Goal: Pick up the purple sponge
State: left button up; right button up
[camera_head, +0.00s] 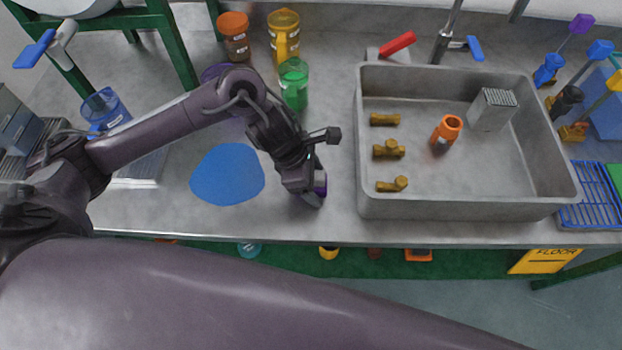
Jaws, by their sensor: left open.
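The purple sponge (321,185) stands on the metal counter between the blue mat and the sink. Only a purple strip of it shows; my left gripper hides the rest. My left gripper (310,192) points down right at the sponge. Its jaws are open, and the fingers are partly hidden by the wrist, so I cannot tell whether they straddle the sponge. My right gripper is not in view.
The metal sink (455,208) stands close to the right, holding brass fittings (389,149), an orange bottle (447,130) and a grater (492,109). A blue mat (227,174) lies to the left.

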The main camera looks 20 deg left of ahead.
pick_arm(q)
jog(key=c, duration=0.9)
jog(key=shift+c, duration=0.8)
jog(key=shift+r, duration=0.55)
notch_tip(320, 180, up, 19)
jog(key=p, duration=0.3)
